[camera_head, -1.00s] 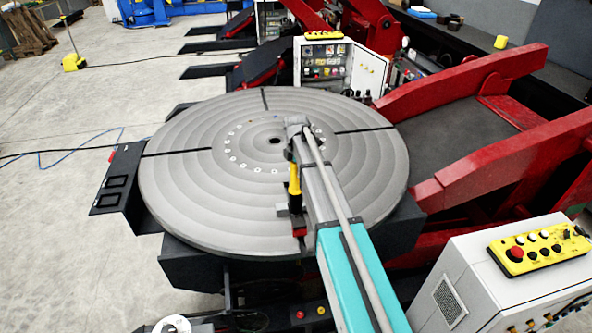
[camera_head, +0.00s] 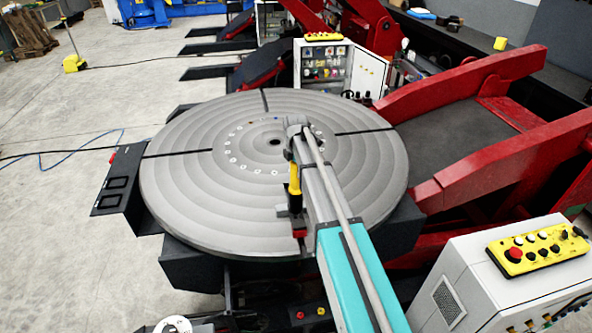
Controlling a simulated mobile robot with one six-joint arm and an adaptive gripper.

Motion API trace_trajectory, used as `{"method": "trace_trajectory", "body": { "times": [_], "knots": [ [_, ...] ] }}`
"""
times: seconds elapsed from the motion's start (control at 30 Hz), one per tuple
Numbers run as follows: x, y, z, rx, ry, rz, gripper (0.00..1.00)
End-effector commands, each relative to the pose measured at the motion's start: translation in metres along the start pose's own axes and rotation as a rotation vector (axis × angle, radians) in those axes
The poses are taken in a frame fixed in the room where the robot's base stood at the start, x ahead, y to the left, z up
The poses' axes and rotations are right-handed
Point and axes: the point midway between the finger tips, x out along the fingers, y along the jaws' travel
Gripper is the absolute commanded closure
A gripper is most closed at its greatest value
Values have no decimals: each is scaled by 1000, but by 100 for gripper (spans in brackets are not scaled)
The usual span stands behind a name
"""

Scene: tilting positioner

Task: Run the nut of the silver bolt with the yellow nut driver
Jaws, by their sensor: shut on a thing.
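The yellow nut driver (camera_head: 294,178) shows as a short upright yellow handle just left of my arm, over the front half of the round grey turntable (camera_head: 190,205). A dark block sits at its lower end. My gripper (camera_head: 292,158) is shut on the nut driver; its fingers are mostly hidden by the arm. The driver's tip cannot be made out. I cannot make out the silver bolt or its nut; they may be hidden by the block or the arm.
The turntable has dark radial slots and a ring of small holes round its centre. Red positioner arms (camera_head: 480,80) stand at the right. A control cabinet with a yellow panel (camera_head: 538,249) stands at the lower right. Open floor (camera_head: 60,220) lies left.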

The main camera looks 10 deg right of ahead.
Motion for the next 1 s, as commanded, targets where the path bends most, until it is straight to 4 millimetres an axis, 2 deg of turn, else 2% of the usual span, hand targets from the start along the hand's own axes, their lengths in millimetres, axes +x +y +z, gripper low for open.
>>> {"method": "trace_trajectory", "body": {
  "times": [0.77,1.0],
  "knots": [
    [-3,-1,-1,0,2,-4,98],
    [-12,-1,-1,0,2,-3,98]
  ]
}}
